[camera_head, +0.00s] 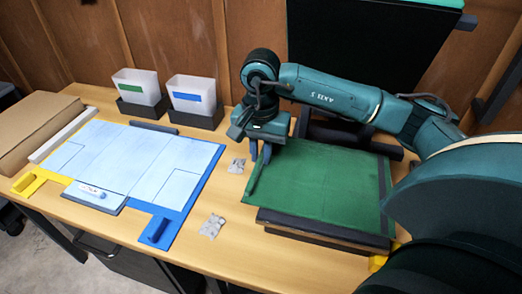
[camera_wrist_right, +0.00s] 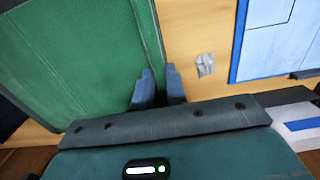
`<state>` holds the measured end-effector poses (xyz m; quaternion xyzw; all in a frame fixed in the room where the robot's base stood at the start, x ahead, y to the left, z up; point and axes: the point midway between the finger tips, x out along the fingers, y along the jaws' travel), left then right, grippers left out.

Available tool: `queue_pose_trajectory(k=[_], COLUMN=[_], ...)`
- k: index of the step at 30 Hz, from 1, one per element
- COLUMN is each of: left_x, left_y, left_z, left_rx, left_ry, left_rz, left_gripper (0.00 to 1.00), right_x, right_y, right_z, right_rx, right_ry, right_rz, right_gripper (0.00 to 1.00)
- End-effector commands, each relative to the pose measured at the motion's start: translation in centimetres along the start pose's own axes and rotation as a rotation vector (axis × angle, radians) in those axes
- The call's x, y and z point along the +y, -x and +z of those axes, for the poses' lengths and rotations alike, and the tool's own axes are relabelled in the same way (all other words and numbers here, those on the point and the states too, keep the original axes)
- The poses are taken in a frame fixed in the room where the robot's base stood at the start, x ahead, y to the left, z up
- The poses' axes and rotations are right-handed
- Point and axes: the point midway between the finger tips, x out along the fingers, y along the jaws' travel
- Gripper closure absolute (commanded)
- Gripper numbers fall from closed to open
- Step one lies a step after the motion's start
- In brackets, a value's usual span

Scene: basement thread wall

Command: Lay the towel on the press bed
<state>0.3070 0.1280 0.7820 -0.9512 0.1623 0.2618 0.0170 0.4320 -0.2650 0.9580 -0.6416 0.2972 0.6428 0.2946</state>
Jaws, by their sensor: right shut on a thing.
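The green towel (camera_head: 325,185) lies spread over the dark press bed (camera_head: 310,228), and its left edge overhangs the bed. My right gripper (camera_head: 261,158) is at the far part of that left edge, shut on the towel. In the right wrist view the towel (camera_wrist_right: 75,55) fills the left side, and the gripper's fingers (camera_wrist_right: 157,88) meet at its edge strip. The far side of the bed is partly hidden behind my right arm. My left gripper is not in view.
A black raised panel (camera_head: 365,60) stands behind the bed. Left of it are two small clear packets (camera_head: 212,226), a light-blue board (camera_head: 130,165) with blue and yellow corners, and two white bins (camera_head: 192,95) in dark holders. A cardboard box (camera_head: 35,130) is at far left.

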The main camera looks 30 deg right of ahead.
Motion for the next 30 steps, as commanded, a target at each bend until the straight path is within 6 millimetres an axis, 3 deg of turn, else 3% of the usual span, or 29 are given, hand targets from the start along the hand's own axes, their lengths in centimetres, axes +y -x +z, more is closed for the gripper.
queue_pose_trajectory(k=[9, 17, 30], left_x=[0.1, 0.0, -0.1], left_y=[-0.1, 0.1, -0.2], left_z=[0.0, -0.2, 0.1], left_rx=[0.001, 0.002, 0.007], left_ry=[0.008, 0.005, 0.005], left_rz=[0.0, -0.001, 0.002], left_gripper=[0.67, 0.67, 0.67], right_x=[0.0, 0.0, -0.1], right_y=[-0.1, 0.2, 6.6], right_z=[0.0, 0.0, 0.0], right_rx=[0.0, 0.0, 0.002], right_ry=[-0.001, 0.0, -0.001], right_rz=[0.001, 0.0, -0.001], right_gripper=[0.64, 0.64, 0.64])
